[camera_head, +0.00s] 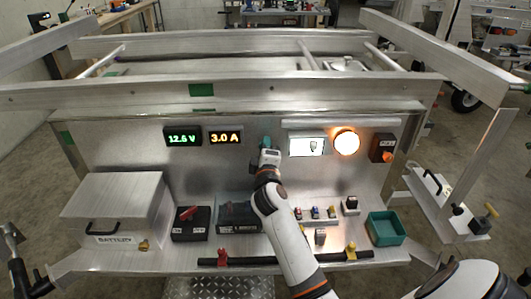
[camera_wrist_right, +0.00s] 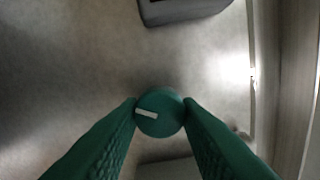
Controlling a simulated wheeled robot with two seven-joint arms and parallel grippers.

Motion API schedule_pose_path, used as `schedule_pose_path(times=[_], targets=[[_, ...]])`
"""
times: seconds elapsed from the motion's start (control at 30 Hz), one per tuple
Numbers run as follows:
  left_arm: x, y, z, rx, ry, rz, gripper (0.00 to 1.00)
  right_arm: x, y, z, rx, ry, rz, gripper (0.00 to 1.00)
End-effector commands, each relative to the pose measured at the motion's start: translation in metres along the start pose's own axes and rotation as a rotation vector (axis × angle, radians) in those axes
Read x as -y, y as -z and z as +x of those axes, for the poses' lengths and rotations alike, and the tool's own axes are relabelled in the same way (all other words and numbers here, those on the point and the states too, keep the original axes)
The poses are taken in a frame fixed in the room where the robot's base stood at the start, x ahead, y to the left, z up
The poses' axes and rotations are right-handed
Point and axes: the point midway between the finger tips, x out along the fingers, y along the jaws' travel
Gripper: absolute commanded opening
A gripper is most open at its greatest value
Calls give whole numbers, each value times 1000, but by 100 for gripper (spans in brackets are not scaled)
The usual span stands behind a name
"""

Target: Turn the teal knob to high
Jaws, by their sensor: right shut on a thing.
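The teal knob (camera_wrist_right: 160,113) is round with a white pointer line that points left and slightly up in the right wrist view. My right gripper (camera_wrist_right: 160,118) has its two green fingers on either side of the knob, touching its rim, and is shut on it. In the head view my right gripper (camera_head: 267,150) reaches the upright metal panel (camera_head: 110,140) just right of the displays, and the knob is mostly hidden behind it. Any marks around the knob are not readable. Part of my left arm shows at the lower left edge; its gripper fingers are not clearly visible.
A 12.5 V display (camera_head: 182,137) and a 3.0 A display (camera_head: 225,138) sit left of my gripper. A white screen (camera_head: 307,146), a lit orange lamp (camera_head: 346,142) and an orange switch (camera_head: 383,148) sit right. Below are a battery box (camera_head: 115,205) and a teal tray (camera_head: 385,229).

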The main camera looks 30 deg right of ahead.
Motion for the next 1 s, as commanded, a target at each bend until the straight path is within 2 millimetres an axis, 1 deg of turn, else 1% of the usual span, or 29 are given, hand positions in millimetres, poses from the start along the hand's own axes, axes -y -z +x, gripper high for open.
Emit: schedule_pose_path(times=[0.03, 0.2, 0.5, 0.7, 1.0], targets=[[0, 0, 4, 0, 0, 0, 41, -3, 1, 0, -2, -2, 49, 8], [0, 1, 10, 0, 0, 0, 41, -3, 1, 0, -3, -2, 202, 8], [0, 2, 16, 0, 0, 0, 41, -4, 0, 0, -3, -3, 410, 8], [0, 2, 18, 0, 0, 0, 41, -3, 0, 0, -2, -3, 489, 8], [0, 2, 19, 0, 0, 0, 41, -3, 0, 0, -3, -3, 532, 8]])
